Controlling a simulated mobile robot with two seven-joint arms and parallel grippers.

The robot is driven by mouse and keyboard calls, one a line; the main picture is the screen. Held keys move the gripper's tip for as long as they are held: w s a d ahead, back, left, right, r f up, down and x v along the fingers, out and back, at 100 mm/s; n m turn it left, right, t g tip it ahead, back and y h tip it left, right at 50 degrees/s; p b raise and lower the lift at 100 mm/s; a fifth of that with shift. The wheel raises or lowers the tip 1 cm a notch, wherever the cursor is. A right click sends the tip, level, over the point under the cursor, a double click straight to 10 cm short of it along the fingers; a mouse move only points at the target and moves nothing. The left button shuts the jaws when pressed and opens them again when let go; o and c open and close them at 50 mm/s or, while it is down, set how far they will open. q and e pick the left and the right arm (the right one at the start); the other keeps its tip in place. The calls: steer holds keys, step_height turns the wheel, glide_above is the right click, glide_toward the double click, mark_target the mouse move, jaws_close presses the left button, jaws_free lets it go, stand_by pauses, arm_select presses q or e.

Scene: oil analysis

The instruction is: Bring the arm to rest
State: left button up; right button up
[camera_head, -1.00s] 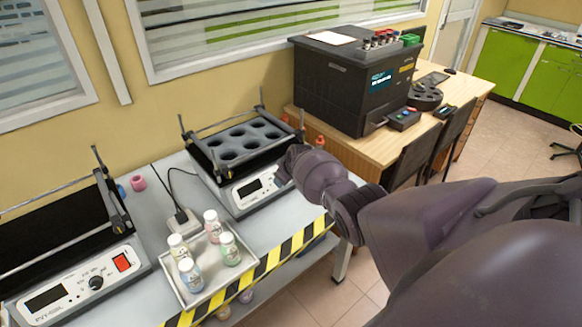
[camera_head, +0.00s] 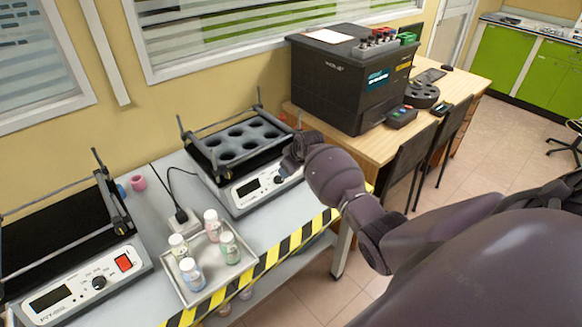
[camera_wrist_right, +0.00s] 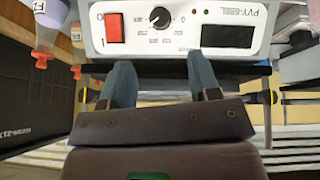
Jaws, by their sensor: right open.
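My right arm comes in from the right in the head view. Its gripper (camera_head: 291,162) is beside the right end of the front panel of the right-hand shaker (camera_head: 240,196). In the wrist view the two blue-grey fingers (camera_wrist_right: 160,82) are apart with nothing between them. The shaker panel (camera_wrist_right: 180,28) shows there upside down beyond the fingertips, with a red switch, a knob and a dark display. Whether the fingers touch it I cannot tell. The shaker's black holed rack (camera_head: 240,139) is empty. My left gripper is not in view.
A metal tray (camera_head: 213,284) with several capped bottles stands in front of the shaker. A second shaker (camera_head: 85,285) stands at left. A large black analyzer (camera_head: 345,85) sits on the wooden desk (camera_head: 372,152).

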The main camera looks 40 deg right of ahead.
stand_by(0.7)
steer(key=w+a+r+m+t+h, duration=0.1)
steer(key=w+a+r+t+h, duration=0.1)
steer(key=w+r+t, duration=0.45)
steer(key=s+a+r+t, duration=0.1)
steer(key=s+a, duration=0.4)
steer(key=s, duration=0.3)
steer(key=s+a+f+b, duration=0.1)
steer(key=s+a+f, duration=0.2)
steer(key=s, duration=0.8)
steer(key=s+a+f+g+y, duration=0.1)
steer(key=s+a+f, duration=0.2)
steer(key=s+f, duration=0.4)
steer(key=s+a+f+g+b, duration=0.1)
steer(key=s+a+f, duration=0.2)
steer(key=s, duration=1.1)
step_height(320, 180, down, 2)
steer(key=shift+s+a+f+m+y+b, duration=0.1)
steer(key=shift+s+a+m+y+b, duration=0.05)
steer(key=shift+s+m+y+b, duration=0.2)
